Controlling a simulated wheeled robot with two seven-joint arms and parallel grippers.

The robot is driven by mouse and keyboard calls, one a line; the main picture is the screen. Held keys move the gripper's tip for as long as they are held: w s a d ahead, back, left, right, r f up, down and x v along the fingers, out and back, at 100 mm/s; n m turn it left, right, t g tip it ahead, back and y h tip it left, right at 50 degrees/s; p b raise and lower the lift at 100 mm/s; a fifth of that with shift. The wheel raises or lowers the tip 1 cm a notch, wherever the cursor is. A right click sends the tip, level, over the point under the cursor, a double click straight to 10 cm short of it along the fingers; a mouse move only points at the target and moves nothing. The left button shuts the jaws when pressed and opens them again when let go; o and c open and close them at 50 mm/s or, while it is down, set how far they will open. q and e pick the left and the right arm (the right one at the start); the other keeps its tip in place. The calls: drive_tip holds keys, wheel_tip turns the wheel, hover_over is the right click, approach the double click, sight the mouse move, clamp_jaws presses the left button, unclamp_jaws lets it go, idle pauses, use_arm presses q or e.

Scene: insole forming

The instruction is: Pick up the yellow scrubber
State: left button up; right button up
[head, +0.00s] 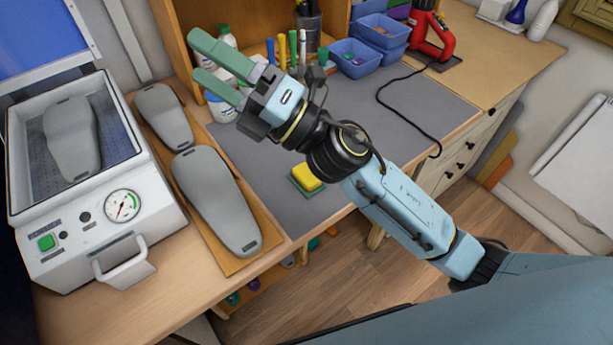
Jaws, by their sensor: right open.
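The yellow scrubber (306,177) lies on a small green pad near the front edge of the grey mat (242,160), partly beneath my right forearm in the picture. My right gripper (198,62) comes in from the right and is open and empty. Its green fingers point to the upper left, in front of the white bottles at the back. The gripper is well away from the scrubber, up and to the left of it in the picture. My left gripper is not in view.
A white forming machine (92,232) with a gauge stands at left, beside grey insole forms (215,200) on a wooden board. Blue bins (352,58), pens and bottles stand at the back. A red tool (430,32) trails a black cable.

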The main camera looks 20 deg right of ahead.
drive_tip(key=s+a+f+n+g+y, duration=0.15)
drive_tip(key=s+a+n+g, duration=0.35)
drive_tip(key=n+g, duration=0.75)
drive_tip(key=n+g+h, duration=0.1)
drive_tip(key=n+h, duration=1)
drive_tip(key=h, duration=1.1)
hover_over(308, 172)
drive_tip(key=shift+y, duration=0.25)
wheel_tip(308, 172, down, 21)
drive_tip(key=shift+a+r, duration=0.1)
drive_tip(key=shift+a, duration=0.05)
drive_tip(key=shift+f+p, duration=0.55)
drive_tip(key=shift+f, duration=2.65)
